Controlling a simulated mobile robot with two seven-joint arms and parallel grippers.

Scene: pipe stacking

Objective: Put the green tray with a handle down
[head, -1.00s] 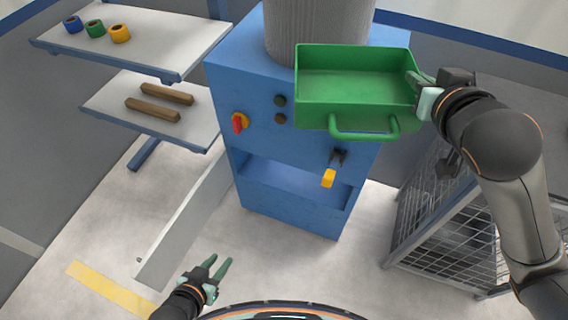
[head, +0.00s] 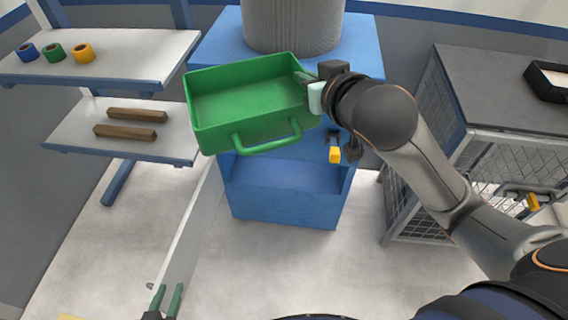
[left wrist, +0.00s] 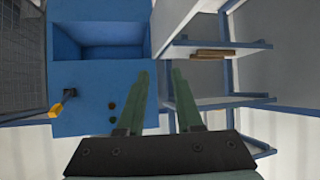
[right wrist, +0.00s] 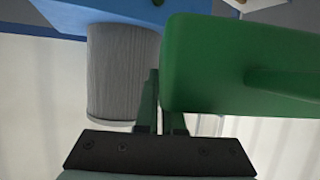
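The green tray with a handle (head: 250,95) is held in the air before the blue machine, looking empty, its handle toward me. Its outer side fills the right of the right wrist view (right wrist: 215,65). My right gripper (head: 306,80) is shut on the tray's right side wall; its fingers (right wrist: 160,95) stand close together at the tray's edge, one partly hidden by it. My left gripper (head: 167,292) is low at the bottom of the head view, away from the tray. Its fingers (left wrist: 158,75) are apart with nothing between them.
A blue machine (head: 285,190) with a grey cylinder (head: 292,25) stands behind the tray. Left, a shelf (head: 130,60) holds tape rolls (head: 55,52); brown bars (head: 130,122) lie on the lower shelf. Right, a mesh cabinet with a dark top (head: 490,95) has free room and a black box (head: 550,82).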

